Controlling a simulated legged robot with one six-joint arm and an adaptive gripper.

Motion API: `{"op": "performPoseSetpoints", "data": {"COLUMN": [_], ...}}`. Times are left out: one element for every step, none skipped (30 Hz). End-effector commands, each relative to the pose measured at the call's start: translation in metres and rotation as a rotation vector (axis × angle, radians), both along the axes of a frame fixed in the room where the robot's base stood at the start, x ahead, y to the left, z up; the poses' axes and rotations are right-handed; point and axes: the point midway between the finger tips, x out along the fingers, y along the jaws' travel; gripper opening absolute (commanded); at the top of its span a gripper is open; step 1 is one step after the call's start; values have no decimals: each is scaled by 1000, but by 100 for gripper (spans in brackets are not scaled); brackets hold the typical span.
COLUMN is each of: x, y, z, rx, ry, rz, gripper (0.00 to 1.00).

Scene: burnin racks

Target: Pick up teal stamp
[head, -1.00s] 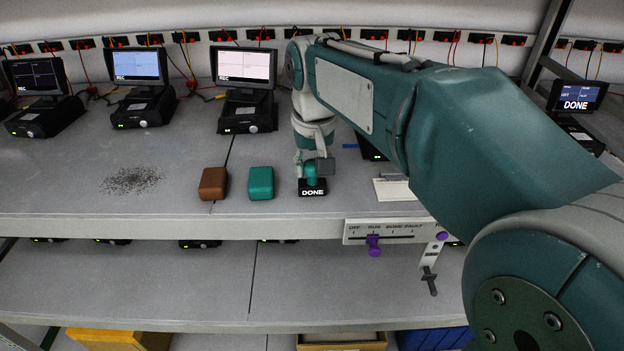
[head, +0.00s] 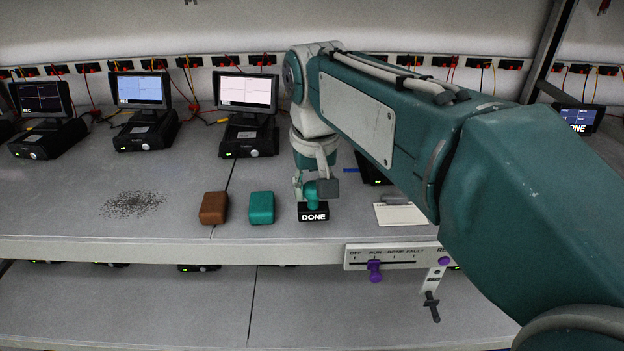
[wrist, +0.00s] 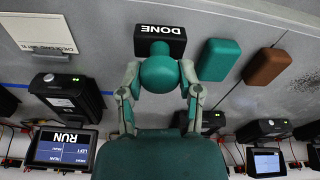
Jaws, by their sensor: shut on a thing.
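The teal stamp (head: 312,205) has a round teal handle and a black base labelled DONE. It stands at the front of the upper shelf in the head view. In the wrist view the stamp (wrist: 159,72) sits between the fingers, its DONE base beyond them. My gripper (head: 314,190) is shut on the handle from above; its fingers also show on both sides of the handle in the wrist view (wrist: 160,78). Whether the base touches the shelf I cannot tell.
A teal block (head: 261,207) and a brown block (head: 213,208) stand left of the stamp. A white card (head: 400,214) lies to the right. A slider panel (head: 392,256) is on the shelf's front edge. Monitors on black units (head: 247,110) line the back.

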Motion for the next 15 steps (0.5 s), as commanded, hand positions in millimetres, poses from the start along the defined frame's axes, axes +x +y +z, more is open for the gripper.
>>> {"op": "performPoseSetpoints", "data": {"x": [-10,-15,-23,-29,-36,-46,-53,-62,-72,-80,-87,-97,-103,-110,-117], "y": [1,1,1,1,1,2,2,2,3,3,3,3,4,4,4], "z": [1,1,1,1,1,2,1,1,2,1,1,1,1,1,1], "rx": [1,0,0,1,1,1,1,1,1,1,1,2,1,2,1], "ry": [-2,-3,-3,-3,-4,-4,-4,-4,-5,-4,-5,-6,-5,-5,-4], "rz": [3,3,2,2,3,4,4,4,5,5,5,5,5,5,4], "gripper": [0,0,0,0,0,0,0,0,0,0,0,0,0,0,0]}}
